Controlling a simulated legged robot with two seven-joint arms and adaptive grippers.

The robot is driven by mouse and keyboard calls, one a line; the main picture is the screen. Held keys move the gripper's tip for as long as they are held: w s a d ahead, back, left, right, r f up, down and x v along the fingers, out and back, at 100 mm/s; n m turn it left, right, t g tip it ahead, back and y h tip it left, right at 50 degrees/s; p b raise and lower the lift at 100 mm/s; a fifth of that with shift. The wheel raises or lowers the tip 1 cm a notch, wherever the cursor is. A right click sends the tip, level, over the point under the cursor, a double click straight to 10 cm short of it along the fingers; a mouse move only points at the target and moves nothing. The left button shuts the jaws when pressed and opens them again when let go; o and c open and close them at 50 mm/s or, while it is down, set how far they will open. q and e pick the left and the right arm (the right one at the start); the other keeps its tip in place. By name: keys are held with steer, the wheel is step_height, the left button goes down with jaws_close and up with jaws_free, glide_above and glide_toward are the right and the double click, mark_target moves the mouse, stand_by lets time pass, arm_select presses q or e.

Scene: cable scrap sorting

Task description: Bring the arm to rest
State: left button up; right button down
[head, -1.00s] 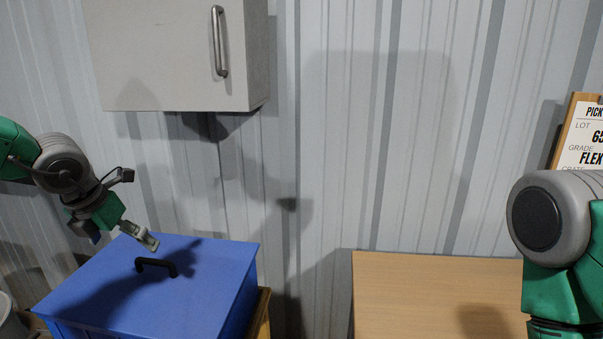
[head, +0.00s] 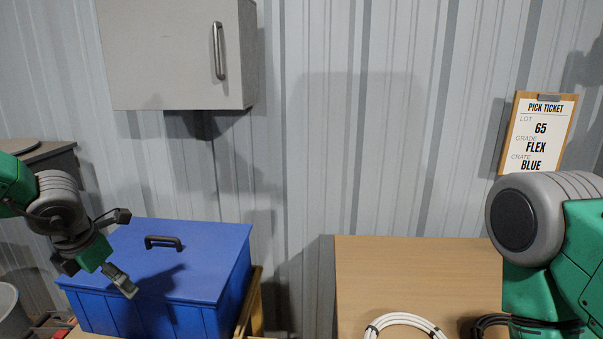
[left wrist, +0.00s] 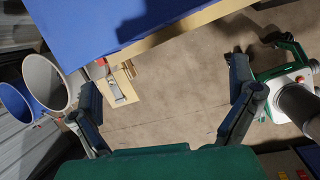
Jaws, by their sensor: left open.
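My left gripper (head: 122,282) is open and empty. In the head view it shows in front of the blue crate's lid (head: 205,262), pointing down and to the right. The crate's lid is on, with a black handle (head: 164,242) on top. In the left wrist view the two fingers of my left gripper (left wrist: 165,85) are spread wide with bare floor between them, and a blue surface (left wrist: 85,25) lies beyond. My right arm enters the head view from the right, but its gripper is out of view.
A wooden table (head: 415,262) at right holds a white cable coil (head: 404,318) and a black cable (head: 510,320). A pick ticket (head: 538,133) reads lot 65, FLEX, BLUE. A grey cabinet (head: 170,60) hangs on the wall. A grey bin (left wrist: 42,78) stands near the crate.

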arm_select(q)
steer(key=s+d+f+m+y+b, duration=0.1)
steer(key=s+f+m, duration=0.3)
steer(key=f+m, duration=0.25)
steer(key=s+f+m+y+b, duration=0.1)
steer(key=s+f+m+b, duration=0.1)
steer(key=s+f+m, duration=0.45)
steer(key=s+d+f+m+y+b, duration=0.15)
steer(key=f+m, duration=0.25)
steer(key=f, duration=0.5)
steer(key=s+d+f+m+g+h, duration=0.1)
steer(key=s+d+f+m, duration=0.1)
steer(key=s+m, duration=0.3)
steer(key=s+d+f+m+g+h+b, duration=0.1)
steer(key=s+d+f+m+h, duration=0.1)
steer(key=s+f+m, duration=0.3)
steer(key=s+d+f+m+g+h+b, duration=0.1)
steer(key=s+d+f+m, duration=0.2)
steer(key=s, duration=0.8)
steer(key=f+m, duration=0.1)
steer(key=m, duration=0.1)
steer(key=shift+d+f+m, duration=0.15)
steer(key=shift+f+m, duration=0.1)
steer(key=shift+m, duration=0.15)
steer(key=shift+h, duration=0.25)
